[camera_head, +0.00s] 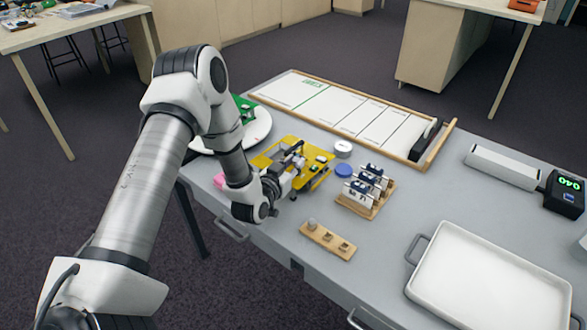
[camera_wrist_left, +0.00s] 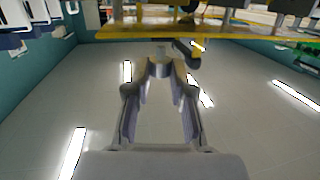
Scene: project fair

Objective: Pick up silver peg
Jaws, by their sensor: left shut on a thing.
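My left gripper (camera_head: 292,178) is low beside a yellow platform (camera_head: 262,161) on the table. In the left wrist view, the two fingers (camera_wrist_left: 161,68) come together at their tips on a small grey, silver-looking peg (camera_wrist_left: 161,51). Its short end shows between the tips, just below the yellow platform's edge (camera_wrist_left: 120,32). A dark rod lies close to the right of the tips. In the head view the held peg is too small and covered to make out. My right gripper is in neither view.
A wooden block (camera_head: 318,238) with small pieces stands at the table's front. A wooden rack (camera_head: 362,208) of blue-and-white pieces stands right of the platform. A white tray (camera_head: 480,280) lies at right, a wood-framed white board (camera_head: 345,106) behind. Grey table lies bare between rack and tray.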

